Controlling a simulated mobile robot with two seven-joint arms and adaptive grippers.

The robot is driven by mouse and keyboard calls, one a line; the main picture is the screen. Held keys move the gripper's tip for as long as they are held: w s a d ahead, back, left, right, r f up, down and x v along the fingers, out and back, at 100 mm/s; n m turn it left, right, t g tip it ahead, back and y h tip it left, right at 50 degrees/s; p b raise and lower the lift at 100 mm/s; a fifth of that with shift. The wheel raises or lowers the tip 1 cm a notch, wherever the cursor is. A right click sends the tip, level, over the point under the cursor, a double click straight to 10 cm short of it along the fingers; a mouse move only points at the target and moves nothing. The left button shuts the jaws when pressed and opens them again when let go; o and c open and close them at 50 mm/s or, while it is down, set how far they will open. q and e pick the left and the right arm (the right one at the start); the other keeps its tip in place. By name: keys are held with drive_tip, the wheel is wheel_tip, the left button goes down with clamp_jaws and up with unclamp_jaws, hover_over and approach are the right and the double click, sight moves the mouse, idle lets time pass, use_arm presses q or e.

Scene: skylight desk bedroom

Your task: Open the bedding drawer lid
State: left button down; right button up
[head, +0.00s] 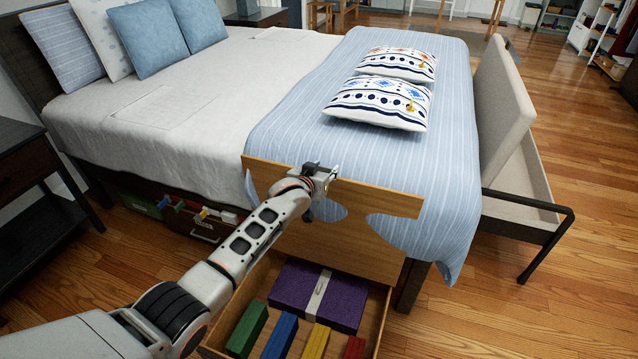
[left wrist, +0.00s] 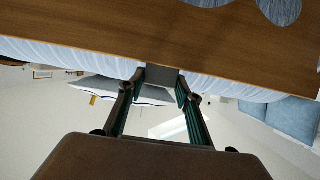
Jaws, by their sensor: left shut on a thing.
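The bedding drawer lid (head: 370,252) is a wooden panel with curved cut-outs, tilted steeply up at the back of the drawer. The wooden bedding drawer (head: 240,303) is pulled out from the bed's side, and its inside shows. My left gripper (head: 321,178) is at the lid's upper edge and shut on it. In the left wrist view the fingers (left wrist: 162,88) close at a small grey part by the edge of the wooden lid (left wrist: 110,35). The exact contact is partly hidden. My right gripper is in neither view.
The drawer holds a purple box (head: 290,290) with a pale band and several coloured blocks, such as a green one (head: 247,328). The bed's striped blanket (head: 290,110) lies close behind the lid. A bench with a raised pad (head: 500,100) stands right. Wood floor is clear at lower right.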

use_arm(q)
drive_tip(key=shift+w+d+r, duration=0.2)
drive_tip(key=shift+w+r, duration=0.1)
drive_tip(key=shift+w, duration=0.15)
drive_tip(key=shift+r, duration=0.2)
drive_tip(key=c, duration=1.7)
unclamp_jaws()
drive_tip(key=shift+w, duration=0.1)
drive_tip(key=shift+o, duration=1.4)
drive_tip(key=shift+w+d+f, duration=0.1)
drive_tip(key=shift+f, duration=0.3)
drive_tip(key=shift+s+a, duration=0.25)
drive_tip(key=shift+s, duration=0.45)
drive_tip(key=v, duration=1)
drive_tip(key=shift+s+r, duration=0.25)
drive_tip(key=shift+r, duration=0.25)
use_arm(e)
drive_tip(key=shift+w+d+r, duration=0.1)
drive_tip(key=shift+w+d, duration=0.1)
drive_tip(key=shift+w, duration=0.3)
